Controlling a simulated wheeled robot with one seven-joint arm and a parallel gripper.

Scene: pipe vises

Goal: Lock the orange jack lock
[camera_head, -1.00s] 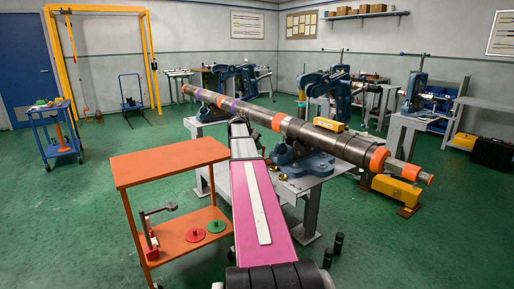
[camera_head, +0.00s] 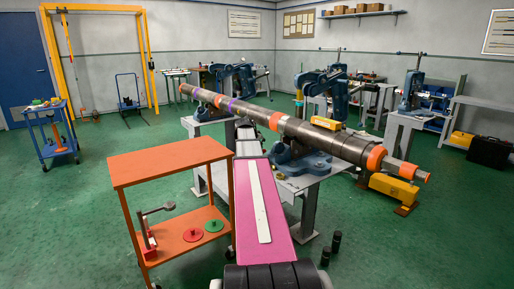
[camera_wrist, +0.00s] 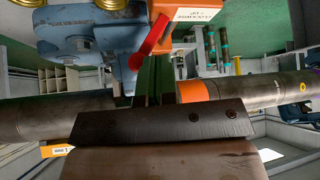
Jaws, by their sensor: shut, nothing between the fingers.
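In the wrist view an orange block (camera_wrist: 190,40) with a white label, part of it reading "CLOCKWISE", is at top centre. A red lever (camera_wrist: 150,42) slants down-left from it, beside a blue vise body (camera_wrist: 85,38). My gripper (camera_wrist: 153,62) is shut and empty, its dark fingers in the middle of the view, pointing up close to the lever. I cannot tell whether they touch it. In the head view, my pink arm reaches toward the blue vise (camera_head: 303,163) under the long pipe (camera_head: 320,140). My gripper and the lever cannot be made out there.
The pipe, with an orange band (camera_wrist: 197,91), crosses behind my gripper in the wrist view. An orange cart (camera_head: 170,160) stands left of my arm. A yellow support (camera_head: 393,188) is under the pipe's right end.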

